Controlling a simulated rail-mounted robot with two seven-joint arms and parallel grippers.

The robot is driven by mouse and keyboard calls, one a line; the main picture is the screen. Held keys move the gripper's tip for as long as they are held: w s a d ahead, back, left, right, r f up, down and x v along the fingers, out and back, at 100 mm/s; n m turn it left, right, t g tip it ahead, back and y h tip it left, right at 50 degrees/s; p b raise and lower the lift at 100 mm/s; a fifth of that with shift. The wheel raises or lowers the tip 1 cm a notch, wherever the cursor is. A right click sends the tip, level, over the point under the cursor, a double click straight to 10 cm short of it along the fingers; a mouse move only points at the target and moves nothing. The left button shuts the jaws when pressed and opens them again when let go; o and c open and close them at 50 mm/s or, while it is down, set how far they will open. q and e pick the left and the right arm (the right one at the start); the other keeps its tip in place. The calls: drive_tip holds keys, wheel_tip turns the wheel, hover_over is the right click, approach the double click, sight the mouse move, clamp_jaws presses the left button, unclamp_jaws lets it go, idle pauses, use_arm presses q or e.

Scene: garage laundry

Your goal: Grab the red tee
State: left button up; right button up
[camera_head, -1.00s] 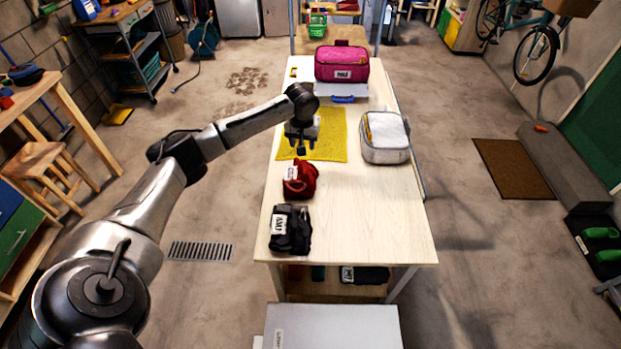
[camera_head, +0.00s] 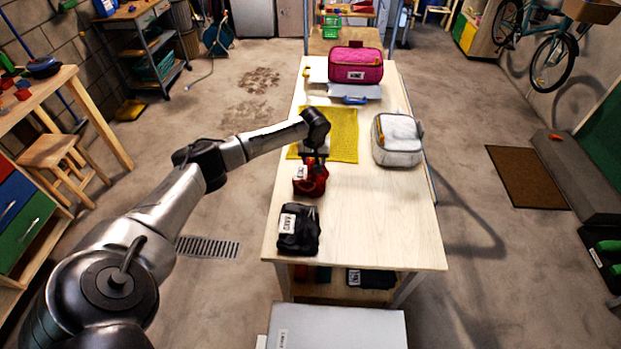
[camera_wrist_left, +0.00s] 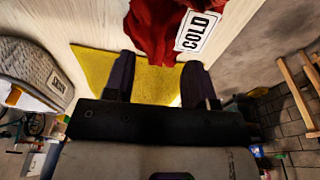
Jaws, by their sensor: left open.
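The red tee (camera_head: 311,186) lies bunched up near the left edge of the table, with a white label on it. In the left wrist view the red tee (camera_wrist_left: 152,28) shows at the top, and its label reads "COLD". My left gripper (camera_head: 314,166) is over the far side of the tee in the head view and hides part of it. In the left wrist view my left gripper (camera_wrist_left: 159,84) is open, its two fingers apart with the tee just beyond their tips. Whether they touch it I cannot tell. My right gripper is not in view.
A black folded garment (camera_head: 299,230) with a label lies nearer on the table (camera_head: 385,222). A yellow cloth (camera_head: 342,126) lies beyond the tee. A grey-white bag (camera_head: 397,151) and a pink bag (camera_head: 355,69) stand farther back. The table's right front is bare.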

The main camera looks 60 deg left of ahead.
use_arm(q)
drive_tip(key=shift+w+a+f+b, duration=0.1)
drive_tip(key=shift+w+f+b, duration=0.1)
drive_tip(key=shift+f, duration=1.05)
drive_tip(key=shift+w+a+f+b, duration=0.1)
drive_tip(key=shift+f+b, duration=0.1)
drive_tip(key=shift+f, duration=1)
drive_tip(key=shift+c, duration=0.4)
clamp_jaws()
